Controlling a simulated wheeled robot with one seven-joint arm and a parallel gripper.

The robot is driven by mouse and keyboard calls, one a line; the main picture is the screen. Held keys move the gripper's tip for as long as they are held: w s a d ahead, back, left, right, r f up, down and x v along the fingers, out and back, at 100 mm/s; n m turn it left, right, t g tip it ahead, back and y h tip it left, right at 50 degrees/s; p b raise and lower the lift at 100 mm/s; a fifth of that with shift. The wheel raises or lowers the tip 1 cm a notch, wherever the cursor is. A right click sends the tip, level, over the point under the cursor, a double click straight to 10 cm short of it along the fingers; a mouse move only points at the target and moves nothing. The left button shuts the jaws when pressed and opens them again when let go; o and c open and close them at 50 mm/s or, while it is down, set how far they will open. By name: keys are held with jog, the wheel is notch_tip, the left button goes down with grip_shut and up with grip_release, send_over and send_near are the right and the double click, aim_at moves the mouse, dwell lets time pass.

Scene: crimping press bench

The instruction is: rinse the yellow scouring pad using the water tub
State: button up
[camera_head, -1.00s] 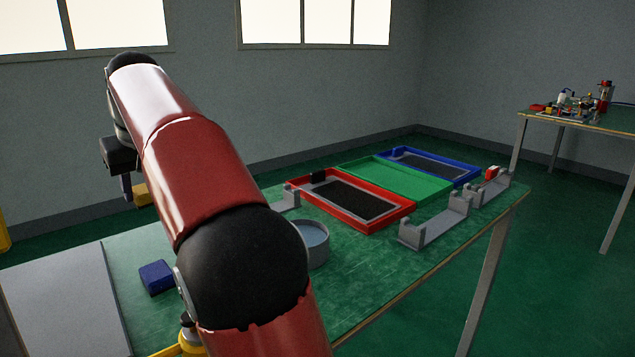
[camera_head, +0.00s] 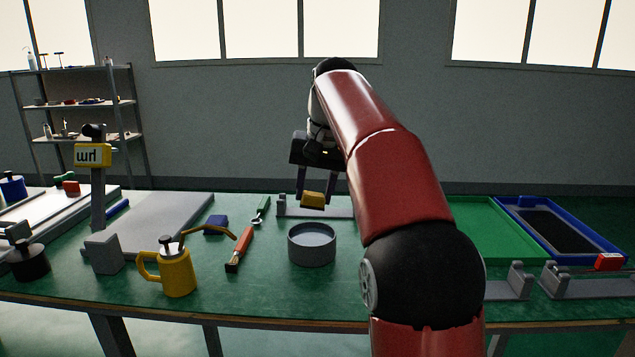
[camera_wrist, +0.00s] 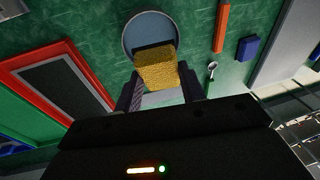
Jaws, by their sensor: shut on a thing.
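My gripper (camera_head: 315,187) is shut on the yellow scouring pad (camera_head: 312,200) and holds it in the air. In the head view the pad hangs behind and above the grey round water tub (camera_head: 312,254), which stands on the green bench top. In the wrist view the pad (camera_wrist: 158,68) sits between the fingers and covers part of the tub (camera_wrist: 130,32). The pad is apart from the tub in the head view. My arm does not hide the tub there.
A blue block (camera_head: 216,224), a red-handled brush (camera_head: 239,250) and a yellow can with a spout (camera_head: 176,272) stand left of the tub. A grey bracket (camera_head: 322,212) lies behind it. A green tray (camera_head: 490,225) and blue tray (camera_head: 611,243) are at right.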

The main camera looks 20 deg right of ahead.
jog(key=shift+s+d+f+b+x, duration=0.1)
jog(key=shift+s+d+b+x, duration=0.1)
jog(key=shift+b+x, duration=0.75)
jog(key=shift+s+d+f+b+x, duration=0.2)
jog(key=shift+b+x, duration=0.3)
jog(key=shift+x, duration=0.9)
jog(key=shift+s+d+r+b+x, duration=0.1)
jog(key=shift+s+b+x, duration=0.15)
jog(key=shift+b+x, duration=0.7)
jog(key=shift+a+f+p, duration=0.15)
jog(key=shift+a+p, duration=0.1)
jog(key=shift+p, duration=0.3)
jog(key=shift+d+p, duration=0.3)
jog(key=shift+d, duration=0.05)
jog(key=shift+a, duration=0.35)
jog(key=shift+d+f+p, duration=0.1)
jog(key=shift+d+p, duration=0.25)
jog(key=shift+p, duration=0.15)
